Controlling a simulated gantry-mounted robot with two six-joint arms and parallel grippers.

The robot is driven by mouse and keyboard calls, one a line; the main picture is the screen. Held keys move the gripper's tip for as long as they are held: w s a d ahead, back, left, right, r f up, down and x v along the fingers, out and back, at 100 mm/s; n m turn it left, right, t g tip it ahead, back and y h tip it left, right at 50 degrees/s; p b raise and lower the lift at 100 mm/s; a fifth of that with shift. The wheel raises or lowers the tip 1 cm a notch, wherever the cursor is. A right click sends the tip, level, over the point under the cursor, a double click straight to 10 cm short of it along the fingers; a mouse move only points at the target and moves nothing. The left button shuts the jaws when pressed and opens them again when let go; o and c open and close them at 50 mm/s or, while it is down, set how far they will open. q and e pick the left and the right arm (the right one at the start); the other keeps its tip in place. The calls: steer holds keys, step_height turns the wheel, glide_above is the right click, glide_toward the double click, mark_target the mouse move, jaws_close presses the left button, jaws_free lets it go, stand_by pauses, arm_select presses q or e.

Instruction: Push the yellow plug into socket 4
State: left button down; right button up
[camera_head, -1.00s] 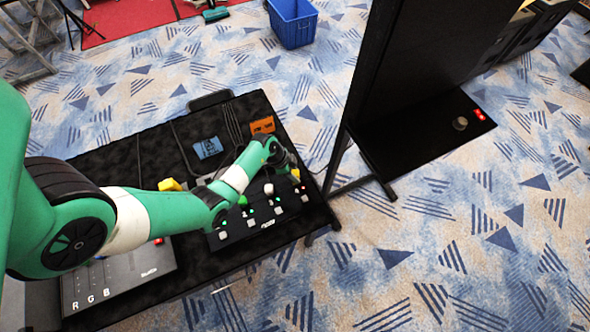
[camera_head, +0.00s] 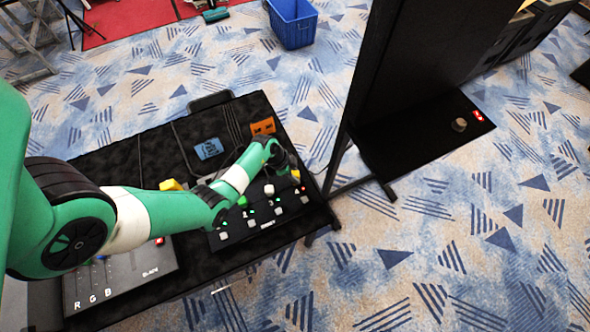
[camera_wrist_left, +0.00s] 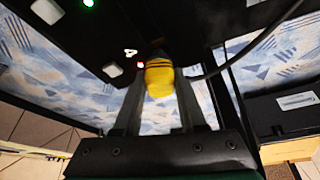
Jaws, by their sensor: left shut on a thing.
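The yellow plug (camera_wrist_left: 159,78) is between the two fingers of my left gripper (camera_wrist_left: 160,88) in the wrist view. Its dark front end meets the black socket panel (camera_head: 252,238) beside the printed 4, so socket 4 itself is hidden behind it. I cannot tell how deep the plug is in. A red light shows beside it, and its cable runs off to the right. In the head view the yellow plug (camera_head: 296,175) shows small below my left gripper (camera_head: 289,167), at the panel's right end. My right gripper is not in view.
Green (camera_head: 242,202) and white (camera_head: 268,189) plugs stand along the panel. A yellow block (camera_head: 170,185), a blue box (camera_head: 209,148) and an orange box (camera_head: 262,126) sit on the black table. An RGB console (camera_head: 130,278) is at front left. A tall black screen (camera_head: 420,70) stands right.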

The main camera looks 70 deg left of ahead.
arm_select(q)
steer(key=shift+p, duration=0.4)
steer(key=shift+f+b, duration=0.85)
steer(key=shift+f, duration=0.55)
stand_by(0.4)
jaws_free()
stand_by(0.4)
step_height(320, 180, up, 7)
steer(key=p, duration=0.8)
steer(key=shift+r, duration=0.1)
stand_by(0.5)
